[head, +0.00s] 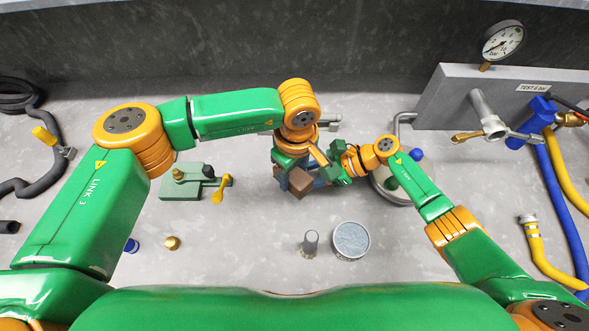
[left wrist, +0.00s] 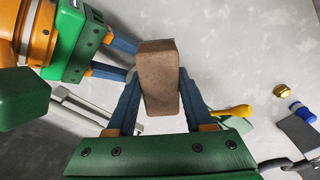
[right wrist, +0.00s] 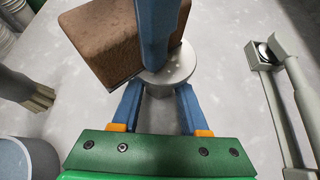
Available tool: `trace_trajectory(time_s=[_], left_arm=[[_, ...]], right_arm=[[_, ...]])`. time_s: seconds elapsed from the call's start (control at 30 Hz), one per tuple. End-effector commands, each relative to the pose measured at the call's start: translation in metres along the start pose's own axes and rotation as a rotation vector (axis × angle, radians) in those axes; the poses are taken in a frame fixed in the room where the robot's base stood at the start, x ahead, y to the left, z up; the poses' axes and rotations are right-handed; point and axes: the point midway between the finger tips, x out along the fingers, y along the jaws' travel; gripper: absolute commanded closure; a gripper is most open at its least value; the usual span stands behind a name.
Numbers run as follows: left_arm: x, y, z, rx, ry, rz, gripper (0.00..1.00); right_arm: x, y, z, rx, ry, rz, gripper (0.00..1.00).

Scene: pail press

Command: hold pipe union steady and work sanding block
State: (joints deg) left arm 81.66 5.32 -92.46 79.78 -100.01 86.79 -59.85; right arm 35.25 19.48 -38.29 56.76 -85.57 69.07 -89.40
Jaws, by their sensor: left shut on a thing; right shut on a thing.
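The sanding block is a brown block, seen at the middle of the left wrist view (left wrist: 158,88) and at the upper left of the right wrist view (right wrist: 98,38). My left gripper (left wrist: 155,90) is shut on it, a blue finger on each side. The pipe union (right wrist: 175,72) is a pale grey round piece between the fingers of my right gripper (right wrist: 160,92), which is shut on it. The block and a left finger overlap the union's far edge in the right wrist view; I cannot tell whether block and union touch. In the head view my left gripper (head: 298,184) hides most of the union.
A green clamp fixture (head: 182,190) with a yellow handle stands left of the grippers. A grey tin (head: 351,241) and a small cylinder (head: 310,243) stand in front. A grey test panel (head: 450,95) with gauge (head: 502,42) and hoses (head: 560,190) fills the right side.

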Motion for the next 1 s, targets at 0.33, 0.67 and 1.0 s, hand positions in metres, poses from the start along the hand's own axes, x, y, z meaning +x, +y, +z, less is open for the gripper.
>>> trace_trajectory(time_s=[0.33, 0.67, 1.0], left_arm=[[-0.001, -0.002, 0.0, -0.001, 0.0, -0.001, 0.93], [-0.039, -0.002, -0.002, -0.001, 0.001, 0.001, 0.93], [-0.04, -0.002, -0.001, -0.001, 0.0, 0.0, 0.93]], right_arm=[[0.0, 0.0, 0.0, 0.0, -0.001, 0.0, 1.0], [0.0, 0.0, 0.0, 0.0, 0.0, 0.0, 1.0], [0.0, 0.0, 0.0, 0.0, 0.0, 0.0, 1.0]])
